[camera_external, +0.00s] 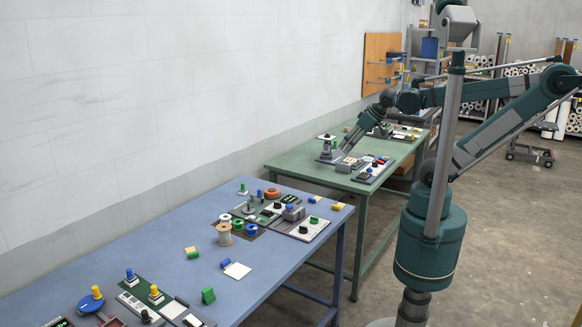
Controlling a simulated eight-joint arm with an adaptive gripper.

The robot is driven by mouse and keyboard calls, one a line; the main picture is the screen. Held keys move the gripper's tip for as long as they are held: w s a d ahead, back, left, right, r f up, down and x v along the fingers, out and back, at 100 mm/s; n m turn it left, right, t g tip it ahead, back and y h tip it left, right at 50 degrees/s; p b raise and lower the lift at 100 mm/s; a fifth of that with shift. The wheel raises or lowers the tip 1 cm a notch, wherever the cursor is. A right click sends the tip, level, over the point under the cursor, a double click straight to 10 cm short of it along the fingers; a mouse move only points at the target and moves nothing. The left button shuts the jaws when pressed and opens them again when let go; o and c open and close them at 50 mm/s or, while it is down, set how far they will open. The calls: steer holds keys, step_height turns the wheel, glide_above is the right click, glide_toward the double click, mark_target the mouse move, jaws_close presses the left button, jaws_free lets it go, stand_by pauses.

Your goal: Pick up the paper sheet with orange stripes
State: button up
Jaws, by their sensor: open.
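A small pale sheet with reddish-orange marks (346,163), which looks like the striped paper sheet, lies on the green table (300,155) near its front left part. It is too small here to make out the stripes clearly. My gripper (341,152) points down and to the left, just above and beside this sheet. It is open. I cannot tell whether its fingers touch the sheet or the table.
A grey panel with a dark knob (325,149) stands left of my gripper. A panel with red and blue parts (372,171) lies to the right. The blue table (170,240) in front holds spools, blocks, control panels and a plain white sheet (237,270).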

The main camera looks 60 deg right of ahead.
stand_by(0.4)
steer(key=c, duration=0.5)
steer(key=shift+o, duration=0.2)
steer(key=w+d+f+n+g+h+b, duration=0.1)
steer(key=w+d+n, duration=0.2)
steer(key=w+d, duration=0.35)
steer(key=w+d+f+n+g+h+b, duration=0.15)
steer(key=w+d+n, duration=0.25)
steer(key=d, duration=0.6)
steer(key=w+d+f+n+g+h+b, duration=0.1)
steer(key=w+d+f+n, duration=0.15)
steer(key=w+d, duration=0.45)
steer(key=d+f+n+g, duration=0.1)
steer(key=d+f, duration=0.4)
steer(key=d, duration=0.5)
steer(key=d+f+n+g+b, duration=0.1)
steer(key=d+f+n, duration=0.3)
steer(key=d, duration=0.6)
steer(key=d+f+n+g+h+b, duration=0.1)
steer(key=d+f+n, duration=0.2)
steer(key=d+f, duration=0.3)
steer(key=d, duration=0.4)
steer(key=shift+f+g, duration=0.35)
